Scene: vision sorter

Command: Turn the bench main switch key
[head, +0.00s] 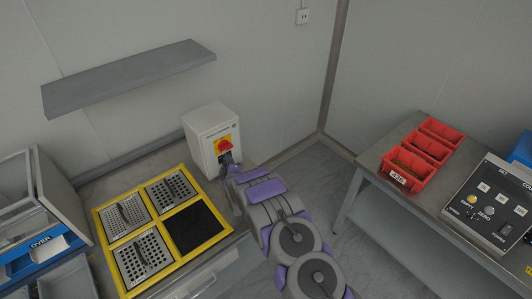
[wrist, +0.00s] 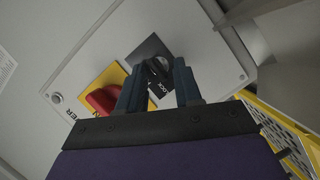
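The bench main switch is a white box (head: 212,138) at the back of the bench. A red rotary knob (head: 224,146) on a yellow plate is on its front, and the knob also shows in the wrist view (wrist: 102,99). Beside the yellow plate, the wrist view shows a dark square plate (wrist: 142,52) with a black key (wrist: 156,72) in a lock. Part of a "LOCK" label shows below it. My gripper (wrist: 165,82) is at the box front, one finger on each side of the key. The fingers stand apart, with a gap visible; contact with the key is unclear.
A yellow-framed tray (head: 180,257) with perforated metal plates and one black square lies in front of the box. A grey shelf (head: 130,78) is on the wall above. Red bins (head: 408,180) and a control panel (head: 490,205) are on the right table. Floor shows between the benches.

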